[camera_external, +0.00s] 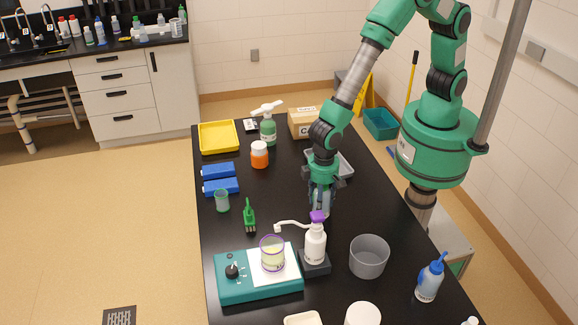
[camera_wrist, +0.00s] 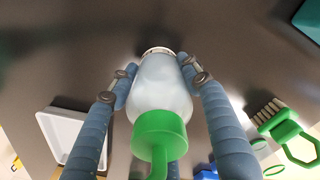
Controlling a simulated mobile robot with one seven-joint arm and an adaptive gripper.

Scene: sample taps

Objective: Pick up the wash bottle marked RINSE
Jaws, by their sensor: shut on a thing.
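My gripper (camera_external: 321,192) points down over the right middle of the black bench. In the wrist view its two blue fingers (camera_wrist: 160,85) are shut on a pale translucent bottle with a green cap (camera_wrist: 162,95), one finger on each side. I cannot read a marking on this bottle. In the external view it is mostly hidden by the fingers, and I cannot tell whether it touches the bench. A white wash bottle with a purple cap (camera_external: 315,245) and a bottle with a blue cap (camera_external: 429,281) stand apart from my gripper; no RINSE marking is legible.
A teal stirrer (camera_external: 260,290) carries a beaker (camera_external: 272,256) near the front. A grey tub (camera_external: 369,258) stands to its right. A grey tray (camera_external: 345,165) lies just behind my gripper.

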